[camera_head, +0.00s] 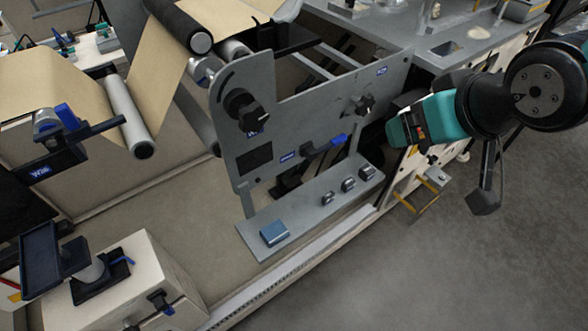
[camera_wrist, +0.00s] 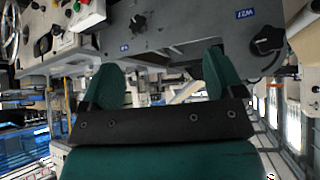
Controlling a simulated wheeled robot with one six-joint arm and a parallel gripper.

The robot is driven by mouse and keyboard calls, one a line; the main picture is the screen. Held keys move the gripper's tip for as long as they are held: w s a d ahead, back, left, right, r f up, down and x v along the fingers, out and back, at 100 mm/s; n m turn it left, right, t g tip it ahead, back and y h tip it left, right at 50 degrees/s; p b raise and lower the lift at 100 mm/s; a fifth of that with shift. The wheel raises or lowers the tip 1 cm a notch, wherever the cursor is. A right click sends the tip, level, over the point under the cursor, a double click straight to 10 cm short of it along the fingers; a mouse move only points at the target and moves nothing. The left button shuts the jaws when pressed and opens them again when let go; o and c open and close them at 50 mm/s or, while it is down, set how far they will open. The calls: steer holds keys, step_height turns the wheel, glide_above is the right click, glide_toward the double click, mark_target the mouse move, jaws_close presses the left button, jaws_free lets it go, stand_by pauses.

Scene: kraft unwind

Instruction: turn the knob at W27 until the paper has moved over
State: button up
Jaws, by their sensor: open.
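In the wrist view a black lobed knob (camera_wrist: 267,40) sits on a grey plate, beside a blue label (camera_wrist: 245,14) that seems to read W27. Brown paper (camera_head: 60,75) runs over rollers at the upper left.
The upright grey plate (camera_head: 300,110) also carries a larger black knob (camera_head: 247,110) and a blue-handled lever (camera_head: 325,147). A ledge (camera_head: 305,210) with small blocks juts out below. A grey bench (camera_head: 450,45) stands behind. Grey floor (camera_head: 450,270) is open at lower right.

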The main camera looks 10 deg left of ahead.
steer(key=w+a+f+n+t+y+b, duration=0.25)
steer(key=w+a+f+t+b, duration=0.2)
steer(key=a+f, duration=0.25)
steer(key=n+y+b, duration=0.4)
steer(key=n+y, duration=0.4)
steer(key=n, duration=0.2)
glide_toward(256, 121)
steer(key=a, duration=0.1)
steer(key=p+x, duration=0.7)
steer(key=p, duration=0.1)
steer(key=shift+w+r, duration=0.35)
steer(key=shift+r, duration=0.05)
steer(key=p+x, duration=0.2)
steer(key=p, duration=0.1)
steer(key=shift+f, duration=0.1)
steer(key=shift+w+a+f+p, duration=0.25)
steer(key=shift+p, duration=0.15)
